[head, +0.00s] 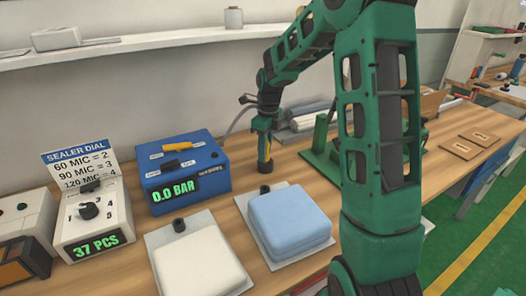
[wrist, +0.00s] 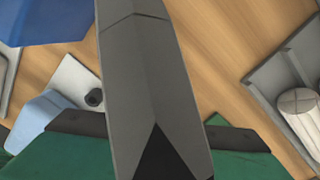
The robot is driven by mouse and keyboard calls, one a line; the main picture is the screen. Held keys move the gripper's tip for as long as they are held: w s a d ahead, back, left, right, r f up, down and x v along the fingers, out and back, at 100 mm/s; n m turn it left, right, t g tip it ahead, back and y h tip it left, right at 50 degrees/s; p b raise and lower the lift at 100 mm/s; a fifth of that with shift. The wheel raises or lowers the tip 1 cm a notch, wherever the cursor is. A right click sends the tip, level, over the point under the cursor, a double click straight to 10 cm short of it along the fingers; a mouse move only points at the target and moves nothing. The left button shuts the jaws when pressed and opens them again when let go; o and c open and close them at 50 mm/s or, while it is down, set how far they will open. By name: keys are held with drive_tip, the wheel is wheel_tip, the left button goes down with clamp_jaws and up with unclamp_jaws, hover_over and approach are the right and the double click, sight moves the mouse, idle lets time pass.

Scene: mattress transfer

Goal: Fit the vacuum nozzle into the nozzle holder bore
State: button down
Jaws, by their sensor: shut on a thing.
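My gripper (head: 264,122) is shut on the vacuum nozzle (head: 264,148), a slim yellow piece with a dark lower end. It points down above the bench, with a thin hose running behind it. A small black cylinder (head: 264,190) stands below it at the back-left corner of the blue block's plate; a gap seems to show between them. It appears in the wrist view as a black ring with a dark opening (wrist: 94,98). I cannot tell whether this is the nozzle holder. A large dark grey part fills the middle of the wrist view and hides what lies beneath.
A blue machine (head: 185,175) reading 0.0 BAR stands to the left. A light blue block (head: 290,220) and a white block (head: 198,262) rest on grey plates in front. A grey tray with white rolls (head: 305,118) and a green stand (head: 318,150) are at the right.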

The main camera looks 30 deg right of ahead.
drive_tip(key=shift+f, duration=0.3)
drive_tip(key=c, duration=1.4)
unclamp_jaws()
drive_tip(key=shift+c, duration=0.2)
